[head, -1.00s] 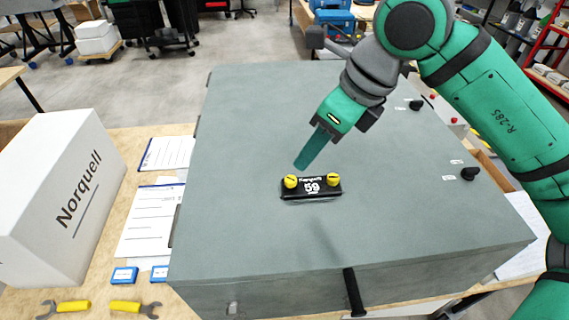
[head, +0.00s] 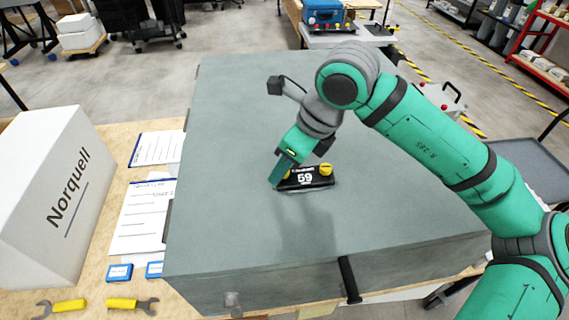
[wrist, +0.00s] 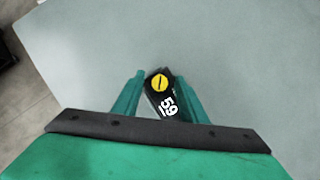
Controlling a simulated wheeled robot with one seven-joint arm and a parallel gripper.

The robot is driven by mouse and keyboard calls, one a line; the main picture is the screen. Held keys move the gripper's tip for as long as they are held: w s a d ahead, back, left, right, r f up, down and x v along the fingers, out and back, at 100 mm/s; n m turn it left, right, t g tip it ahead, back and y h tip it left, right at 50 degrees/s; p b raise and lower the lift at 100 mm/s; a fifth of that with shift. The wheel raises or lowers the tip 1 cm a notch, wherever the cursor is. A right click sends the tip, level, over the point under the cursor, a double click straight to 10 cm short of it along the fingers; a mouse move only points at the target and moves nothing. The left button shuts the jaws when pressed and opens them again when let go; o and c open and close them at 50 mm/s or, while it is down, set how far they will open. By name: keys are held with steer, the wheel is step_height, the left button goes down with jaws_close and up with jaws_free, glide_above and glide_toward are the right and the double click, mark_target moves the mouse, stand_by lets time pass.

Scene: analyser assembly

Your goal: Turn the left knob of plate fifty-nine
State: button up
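Plate fifty-nine (head: 305,181) is a small black block with a white "59" on top of the large grey housing. Its left knob (head: 287,171) is yellow and partly hidden by my gripper; its right knob (head: 326,169) is yellow and clear. My gripper (head: 277,180) points down at the plate's left end. In the wrist view, my two green fingers (wrist: 162,76) are apart, one on each side of the left knob (wrist: 159,82), whose dark slot runs nearly upright in the picture. I see no clear contact. The right knob is hidden there.
The grey housing (head: 235,120) has a broad bare top around the plate. A white Norquell box (head: 50,200), papers (head: 140,215), small blue boxes (head: 119,273) and yellow-handled wrenches (head: 122,303) lie on the bench to the left.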

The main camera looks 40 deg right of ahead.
steer(key=shift+s+d, duration=0.1)
steer(key=shift+s, duration=0.05)
steer(key=shift+s, duration=0.1)
jaws_close()
steer(key=n, duration=0.2)
steer(key=n+y, duration=0.1)
steer(key=n, duration=0.1)
steer(key=shift+w+g, duration=0.3)
steer(key=shift+w, duration=0.05)
steer(key=shift+n+g+y, duration=0.3)
steer(key=shift+n+y, duration=0.3)
steer(key=shift+n, duration=0.6)
steer(key=shift+d, duration=0.1)
